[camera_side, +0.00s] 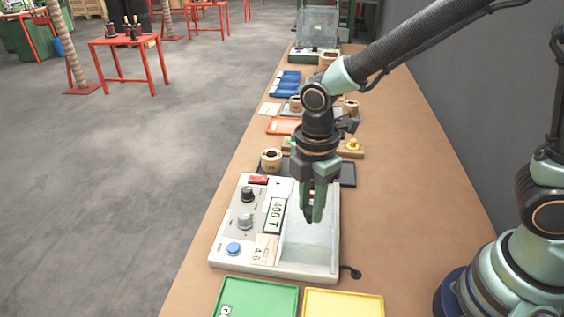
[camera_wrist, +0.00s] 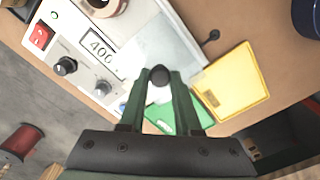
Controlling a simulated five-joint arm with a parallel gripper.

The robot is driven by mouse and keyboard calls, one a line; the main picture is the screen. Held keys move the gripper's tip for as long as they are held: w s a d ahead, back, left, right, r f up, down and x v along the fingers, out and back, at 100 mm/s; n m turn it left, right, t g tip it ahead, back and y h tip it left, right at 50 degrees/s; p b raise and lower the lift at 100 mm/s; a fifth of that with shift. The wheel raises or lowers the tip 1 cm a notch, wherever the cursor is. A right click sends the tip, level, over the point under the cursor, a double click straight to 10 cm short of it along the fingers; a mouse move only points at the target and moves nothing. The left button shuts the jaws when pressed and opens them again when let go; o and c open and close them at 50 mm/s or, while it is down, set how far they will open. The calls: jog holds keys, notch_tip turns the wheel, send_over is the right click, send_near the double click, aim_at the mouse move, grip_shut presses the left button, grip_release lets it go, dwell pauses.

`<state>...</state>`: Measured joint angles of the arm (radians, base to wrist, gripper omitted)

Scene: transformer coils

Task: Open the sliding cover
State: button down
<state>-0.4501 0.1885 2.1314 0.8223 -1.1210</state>
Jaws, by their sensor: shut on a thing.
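The test device (camera_side: 228,258) is a pale box on the bench with knobs, a blue button and a numeric display on its left side. Its sliding cover (camera_side: 312,246) is a clear, pale panel on the right side; it also shows in the wrist view (camera_wrist: 178,42). My gripper (camera_side: 312,215) points down over the cover. In the wrist view, its green fingers (camera_wrist: 160,80) are shut on a small round black knob (camera_wrist: 160,74) at the cover. The fingers hide the knob's lower part, and in the side view the knob is hardly distinguishable from the fingertips.
A green tray (camera_side: 256,299) and a yellow tray (camera_side: 343,304) lie in front of the device. A copper coil (camera_side: 271,160) stands behind it, near a dark tray (camera_side: 347,174). The bench to the right is clear.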

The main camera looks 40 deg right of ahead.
jog(key=shift+w+r, duration=0.1)
jog(key=c, duration=0.6)
grip_release()
notch_tip(320, 180, up, 12)
jog(key=s+d+r+m+t, duration=0.1)
jog(key=s+d+m+t, duration=0.2)
jog(key=d+m, duration=1.2)
jog(key=m+t, duration=0.2)
jog(key=m, duration=0.1)
jog(key=shift+r+t, duration=0.3)
jog(key=shift+r, duration=0.05)
